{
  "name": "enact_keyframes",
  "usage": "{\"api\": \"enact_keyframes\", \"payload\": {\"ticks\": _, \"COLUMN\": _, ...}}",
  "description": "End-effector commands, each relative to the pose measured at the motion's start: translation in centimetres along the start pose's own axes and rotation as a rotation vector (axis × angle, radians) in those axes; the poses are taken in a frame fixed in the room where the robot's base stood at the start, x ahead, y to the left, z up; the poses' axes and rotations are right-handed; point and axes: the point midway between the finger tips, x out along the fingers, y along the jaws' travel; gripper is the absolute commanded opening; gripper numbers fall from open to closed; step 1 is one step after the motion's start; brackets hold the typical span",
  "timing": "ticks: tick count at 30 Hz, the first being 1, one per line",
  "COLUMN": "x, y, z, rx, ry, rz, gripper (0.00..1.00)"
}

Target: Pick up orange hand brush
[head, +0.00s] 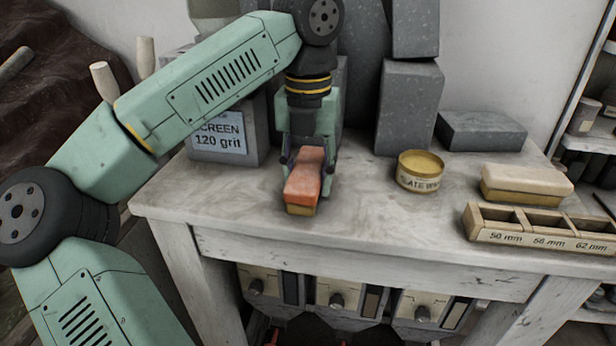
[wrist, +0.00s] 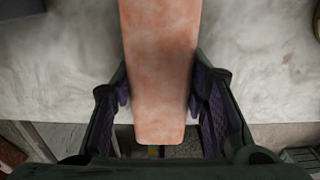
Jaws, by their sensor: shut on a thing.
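The orange hand brush (head: 303,183) has a worn orange top and a yellowish lower part. That end reaches past the table edge. I cannot tell whether the brush touches the table.
A round yellow tin (head: 420,172) stands right of the brush. Farther right are a cream block brush (head: 526,184) and a wooden compartment box (head: 540,238). Grey stone blocks (head: 408,106) stand behind, and a labelled block (head: 222,140) stands to the left. The worktable (head: 370,215) is bare between brush and tin.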

Motion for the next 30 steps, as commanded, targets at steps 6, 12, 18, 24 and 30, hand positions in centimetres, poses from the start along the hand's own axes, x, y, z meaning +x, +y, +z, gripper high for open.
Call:
{"api": "enact_keyframes", "payload": {"ticks": 6, "x": 0.0, "y": 0.0, "z": 0.0, "rx": 0.000, "ry": -0.001, "rz": 0.000, "gripper": 0.09}}
{"api": "enact_keyframes", "payload": {"ticks": 12, "x": -0.1, "y": 0.0, "z": 0.0, "rx": 0.000, "ry": -0.001, "rz": 0.000, "gripper": 0.09}}
{"api": "enact_keyframes", "payload": {"ticks": 18, "x": -0.8, "y": 0.0, "z": 0.1, "rx": -0.001, "ry": -0.002, "rz": 0.001, "gripper": 0.09}}
{"api": "enact_keyframes", "payload": {"ticks": 24, "x": -3.0, "y": 0.0, "z": 0.1, "rx": -0.003, "ry": -0.003, "rz": 0.003, "gripper": 0.09}}
{"api": "enact_keyframes", "payload": {"ticks": 30, "x": -3.5, "y": -2.9, "z": -2.2, "rx": 0.003, "ry": -0.003, "rz": 0.004, "gripper": 0.09}}
